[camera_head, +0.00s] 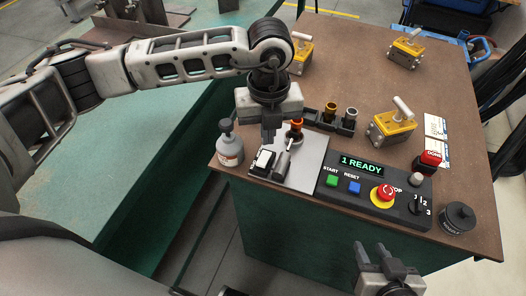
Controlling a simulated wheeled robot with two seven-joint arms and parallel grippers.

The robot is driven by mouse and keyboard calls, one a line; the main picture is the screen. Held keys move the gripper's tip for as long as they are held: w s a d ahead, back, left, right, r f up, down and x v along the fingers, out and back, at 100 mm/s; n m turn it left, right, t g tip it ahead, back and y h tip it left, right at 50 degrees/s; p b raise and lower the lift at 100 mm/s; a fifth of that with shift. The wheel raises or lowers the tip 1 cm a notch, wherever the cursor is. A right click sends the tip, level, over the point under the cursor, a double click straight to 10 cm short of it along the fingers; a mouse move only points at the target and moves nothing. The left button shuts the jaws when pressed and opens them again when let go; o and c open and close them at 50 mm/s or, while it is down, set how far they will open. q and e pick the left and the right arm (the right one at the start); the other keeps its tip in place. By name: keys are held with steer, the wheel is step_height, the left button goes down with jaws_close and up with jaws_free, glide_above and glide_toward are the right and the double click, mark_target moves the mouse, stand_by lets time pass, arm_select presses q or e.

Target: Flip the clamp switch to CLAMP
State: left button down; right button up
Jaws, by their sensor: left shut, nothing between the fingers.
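A grey metal plate (306,160) lies on the brown table top near its left front corner. Either may be the clamp switch; no CLAMP label or switch position is readable. My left gripper (268,137) points down just above and behind these parts, shut and empty, with a small gap apparent. It hides part of the plate. My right gripper (374,250) is in front of the table, its fingers apart and empty.
A control panel (334,193) with a "1 READY" display, buttons and a red stop knob (382,194) stands right of the plate. A grey bottle (229,147) stands left. An orange-topped part (296,128) is close to my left gripper.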

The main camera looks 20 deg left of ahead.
mark_target(267, 151)
arm_select(q)
step_height(267, 151, up, 4)
steer(key=shift+r+p, duration=0.1)
steer(key=shift+p, duration=0.95)
